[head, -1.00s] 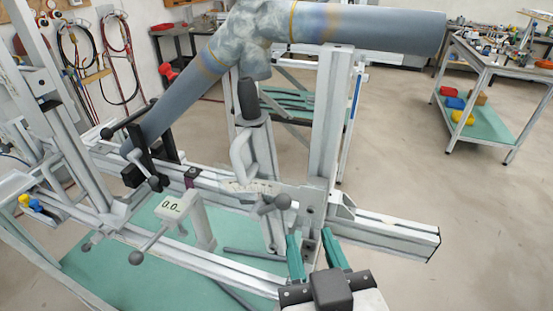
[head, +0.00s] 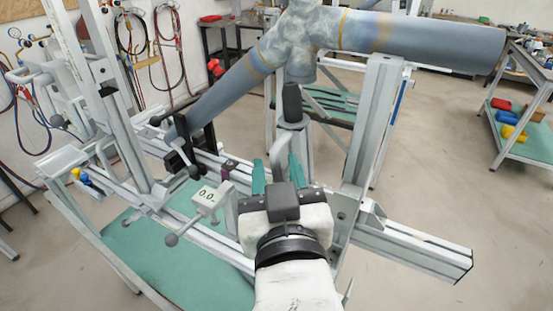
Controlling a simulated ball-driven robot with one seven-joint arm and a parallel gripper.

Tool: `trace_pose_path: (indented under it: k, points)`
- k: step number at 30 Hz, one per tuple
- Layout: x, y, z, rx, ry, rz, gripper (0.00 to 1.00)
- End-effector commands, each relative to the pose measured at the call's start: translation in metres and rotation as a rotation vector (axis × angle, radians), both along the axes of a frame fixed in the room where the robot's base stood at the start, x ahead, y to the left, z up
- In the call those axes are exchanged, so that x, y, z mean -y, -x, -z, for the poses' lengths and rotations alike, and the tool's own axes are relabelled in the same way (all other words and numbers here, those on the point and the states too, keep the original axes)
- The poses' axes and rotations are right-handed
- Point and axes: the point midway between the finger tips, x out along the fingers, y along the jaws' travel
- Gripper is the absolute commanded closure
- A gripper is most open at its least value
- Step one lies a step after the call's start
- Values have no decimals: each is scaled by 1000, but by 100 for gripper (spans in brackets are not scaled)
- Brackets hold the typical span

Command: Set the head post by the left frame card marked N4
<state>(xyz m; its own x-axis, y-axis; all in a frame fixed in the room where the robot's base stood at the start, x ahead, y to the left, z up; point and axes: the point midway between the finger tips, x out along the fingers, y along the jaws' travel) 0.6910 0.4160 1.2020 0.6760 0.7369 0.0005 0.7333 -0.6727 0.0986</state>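My gripper (head: 277,173) has teal fingers spread apart with nothing seen between them. It is in front of the grey loop handle (head: 279,149) on the jig's middle upright; I cannot tell whether it touches it. The gripper hides the handle's lower part and the carriage below. Uprights stand at the jig's left (head: 123,130) and right (head: 373,125); which one is the head post is not clear. A small readout (head: 206,196) on the jig shows about 0.0. No card marked N4 can be made out.
Blue-grey joined tubes (head: 420,38) lie across the jig above my gripper. A black clamp (head: 182,150) stands by their lower left end. The rail (head: 425,253) sticks out at right. A bench (head: 530,145) with coloured blocks stands far right.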

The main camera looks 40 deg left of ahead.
Motion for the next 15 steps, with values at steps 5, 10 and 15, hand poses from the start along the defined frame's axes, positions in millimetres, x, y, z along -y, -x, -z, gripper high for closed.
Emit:
trace_pose_path:
  k: [5, 10, 15]
  points:
    - [-10, -10, -1, 0, 0, 0, 62]
    - [-13, -12, 0, -1, 1, 0, 62]
    - [-12, -11, 0, -1, 1, 0, 63]
